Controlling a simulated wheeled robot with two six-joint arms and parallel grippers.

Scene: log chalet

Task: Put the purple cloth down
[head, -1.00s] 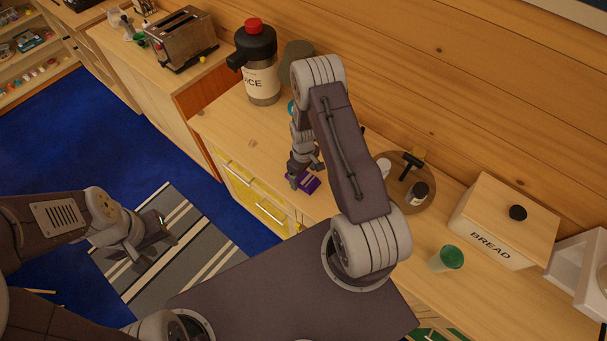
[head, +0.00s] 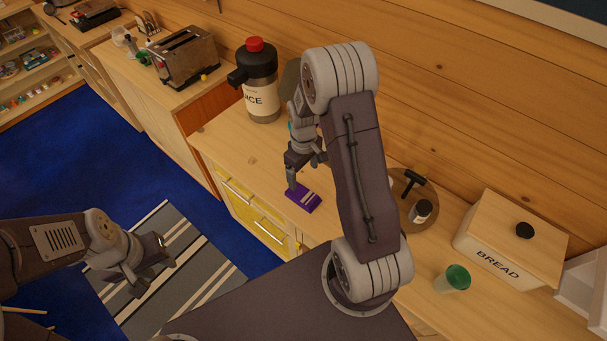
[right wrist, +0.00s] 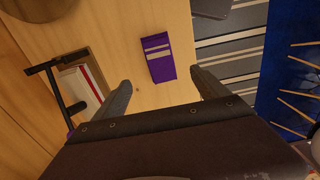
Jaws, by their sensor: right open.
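The purple cloth (head: 303,197), folded flat with pale stripes, lies on the wooden counter (head: 245,150) near its front edge. It also shows in the right wrist view (right wrist: 158,58), lying beyond and between the fingertips. My right gripper (head: 304,172) is open and empty, above the cloth and apart from it; its two fingers stand wide apart in the right wrist view (right wrist: 161,84). My left gripper (head: 148,260) hangs over the striped rug, away from the counter, with nothing seen in it; its jaw opening is unclear.
A juice dispenser (head: 262,90) stands behind the cloth, and a toaster (head: 187,57) is further left. A round board (head: 396,187) with a dark jar (head: 421,211), a green-lidded cup (head: 453,279) and a bread box (head: 500,245) are to the right. Counter left of the cloth is clear.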

